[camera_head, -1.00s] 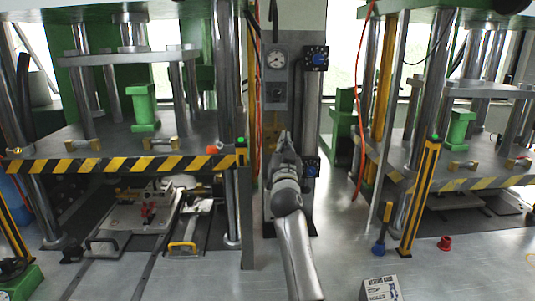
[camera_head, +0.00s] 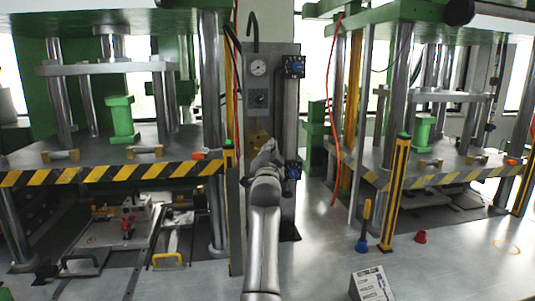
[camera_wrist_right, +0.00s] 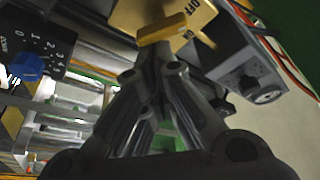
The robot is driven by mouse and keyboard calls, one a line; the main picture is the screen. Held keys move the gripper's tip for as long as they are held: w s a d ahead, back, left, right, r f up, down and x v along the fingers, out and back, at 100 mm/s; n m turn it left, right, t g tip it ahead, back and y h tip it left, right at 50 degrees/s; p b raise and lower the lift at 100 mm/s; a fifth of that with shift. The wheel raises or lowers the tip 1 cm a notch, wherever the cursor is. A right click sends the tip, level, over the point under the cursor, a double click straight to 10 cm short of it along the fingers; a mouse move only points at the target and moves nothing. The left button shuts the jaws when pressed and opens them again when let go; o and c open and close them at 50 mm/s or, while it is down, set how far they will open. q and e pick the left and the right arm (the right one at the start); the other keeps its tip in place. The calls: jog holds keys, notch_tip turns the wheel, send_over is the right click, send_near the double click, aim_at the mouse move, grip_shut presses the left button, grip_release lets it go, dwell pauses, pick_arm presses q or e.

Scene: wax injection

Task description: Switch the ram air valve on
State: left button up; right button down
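The ram air valve is a brass plate (camera_head: 254,137) low on the grey control panel. In the right wrist view the plate (camera_wrist_right: 140,14) carries OFF and ON lettering, with a yellow bar handle (camera_wrist_right: 163,28) slanting across it. My right gripper (camera_head: 267,150) is in front of the plate and covers part of it. In the right wrist view its fingers (camera_wrist_right: 152,62) converge closely, with the tips right at the handle. They look shut; whether they pinch the handle or only touch it cannot be told. My left gripper is not in view.
A pressure gauge (camera_head: 258,67) sits above the valve. Blue knobs (camera_head: 294,67) and (camera_head: 293,170) are on the column beside the panel. Presses with striped edges (camera_head: 110,172) stand on both sides.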

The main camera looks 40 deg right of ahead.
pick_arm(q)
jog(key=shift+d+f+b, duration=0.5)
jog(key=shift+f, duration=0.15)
pick_arm(e)
jog(key=shift+d+f+m, duration=0.25)
jog(key=shift+f+m, duration=0.35)
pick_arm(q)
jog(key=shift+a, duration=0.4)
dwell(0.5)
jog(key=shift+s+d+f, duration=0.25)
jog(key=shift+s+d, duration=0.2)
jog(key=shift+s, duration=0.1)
pick_arm(e)
jog(key=s+a, duration=0.4)
jog(key=s, duration=0.4)
jog(key=shift+s+a+r, duration=0.2)
jog(key=shift+a+r, duration=0.05)
jog(key=shift+a, duration=0.05)
